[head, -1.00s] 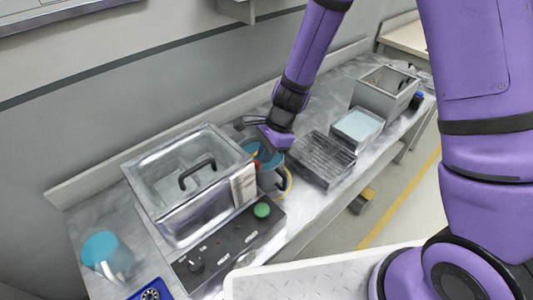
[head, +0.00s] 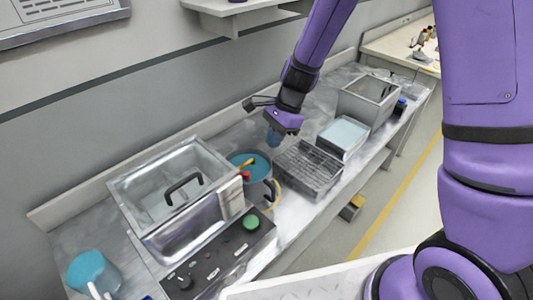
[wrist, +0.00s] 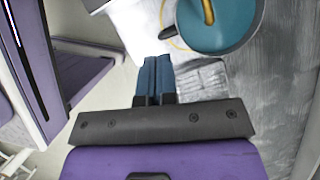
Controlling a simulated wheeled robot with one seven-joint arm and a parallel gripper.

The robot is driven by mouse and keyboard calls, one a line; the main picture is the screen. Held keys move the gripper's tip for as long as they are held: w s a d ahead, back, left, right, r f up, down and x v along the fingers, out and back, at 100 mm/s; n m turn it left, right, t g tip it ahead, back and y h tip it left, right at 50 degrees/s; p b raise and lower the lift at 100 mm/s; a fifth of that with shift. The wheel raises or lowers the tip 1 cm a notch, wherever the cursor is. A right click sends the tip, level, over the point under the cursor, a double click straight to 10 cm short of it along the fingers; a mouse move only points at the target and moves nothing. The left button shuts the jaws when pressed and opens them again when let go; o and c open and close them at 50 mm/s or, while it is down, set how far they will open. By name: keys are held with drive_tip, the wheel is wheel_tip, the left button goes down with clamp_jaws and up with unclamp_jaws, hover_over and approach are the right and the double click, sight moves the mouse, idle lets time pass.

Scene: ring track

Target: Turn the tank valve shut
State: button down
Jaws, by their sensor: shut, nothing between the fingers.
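My gripper (head: 273,140) is above the bench, right of the pot and apart from the tank. In the wrist view its blue fingers (wrist: 156,78) are together and empty. The tank is not clearly in that view.
A yellow-orange piece (head: 246,163) lies across the pot, also in the wrist view (wrist: 208,12). A dark rack (head: 308,168), a tray (head: 343,136) and a grey bin (head: 368,102) stand to the right. A control panel (head: 222,258) with a green button is in front of the tank.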

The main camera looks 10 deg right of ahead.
drive_tip(key=s+a+f, duration=0.2)
drive_tip(key=a+f, duration=0.3)
drive_tip(key=f, duration=0.1)
drive_tip(key=shift+a+f, duration=0.15)
idle(0.8)
drive_tip(key=shift+s, duration=0.1)
drive_tip(key=shift+s+a, duration=0.6)
